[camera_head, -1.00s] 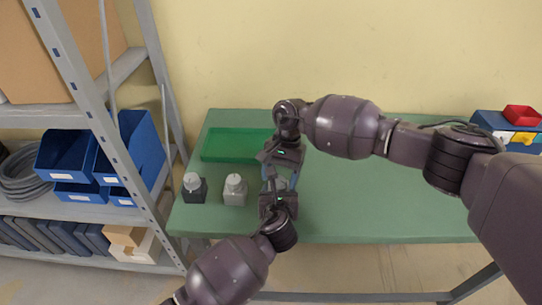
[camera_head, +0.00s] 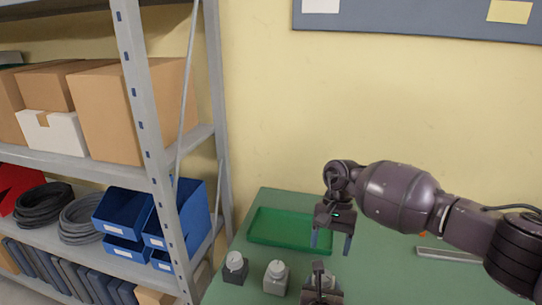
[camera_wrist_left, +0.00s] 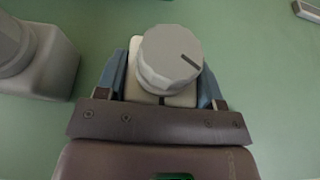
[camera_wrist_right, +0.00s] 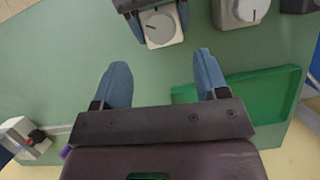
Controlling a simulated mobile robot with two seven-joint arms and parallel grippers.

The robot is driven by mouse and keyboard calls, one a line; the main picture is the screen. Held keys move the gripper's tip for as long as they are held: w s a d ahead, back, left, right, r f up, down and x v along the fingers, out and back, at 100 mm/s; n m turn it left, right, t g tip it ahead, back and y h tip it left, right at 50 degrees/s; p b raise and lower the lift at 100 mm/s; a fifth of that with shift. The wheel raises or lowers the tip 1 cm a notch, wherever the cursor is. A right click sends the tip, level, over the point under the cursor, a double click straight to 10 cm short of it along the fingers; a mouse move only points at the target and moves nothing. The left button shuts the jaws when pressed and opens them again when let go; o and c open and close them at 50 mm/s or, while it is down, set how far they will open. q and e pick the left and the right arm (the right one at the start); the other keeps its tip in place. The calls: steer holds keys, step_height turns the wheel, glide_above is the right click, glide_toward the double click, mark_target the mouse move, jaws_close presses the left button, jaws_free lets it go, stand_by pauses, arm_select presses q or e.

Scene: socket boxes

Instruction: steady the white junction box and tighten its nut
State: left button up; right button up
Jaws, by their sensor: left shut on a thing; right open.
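The white junction box (camera_wrist_left: 134,60) stands on the green table in the left wrist view, with a round grey nut (camera_wrist_left: 168,60) on top. A dark line on the nut points to the lower right. My left gripper (camera_wrist_left: 163,82) is shut on the box, one blue finger on each side. The held box also shows in the right wrist view (camera_wrist_right: 176,38). In the head view my left gripper (camera_head: 320,285) is at the bottom edge and largely hides the box. My right gripper (camera_head: 331,241) is open and empty, above the table and apart from the nut.
A grey box (camera_head: 275,278) and a dark box (camera_head: 236,268), both with round tops, stand left of the held box. A green tray (camera_head: 262,228) lies behind them. A grey bar (camera_head: 448,255) lies at right. A shelf rack (camera_head: 150,150) stands at left.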

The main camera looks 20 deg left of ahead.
steer(key=v, duration=0.5)
steer(key=x, duration=1.2)
steer(key=shift+s+f, duration=0.3)
steer(key=shift+s, duration=0.05)
steer(key=shift+a+r+n, duration=0.1)
steer(key=shift+r+n, duration=0.1)
steer(key=shift+n, duration=0.4)
steer(key=shift+w+n+h, duration=0.1)
steer(key=shift+n+h, duration=0.4)
steer(key=shift+n, duration=0.4)
steer(key=d+v, duration=0.1)
steer(key=v, duration=1.1)
steer(key=w+a+r+m+y, duration=0.2)
steer(key=a+r+m+y, duration=0.15)
steer(key=a+y, duration=0.8)
steer(key=w+a+r+m+t+y, duration=0.5)
steer(key=w+r+m+t, duration=0.1)
steer(key=r+m+t, duration=0.1)
steer(key=shift+w+a+r+m, duration=0.2)
steer(key=shift+r+m, duration=0.35)
steer(key=shift+r, duration=0.3)
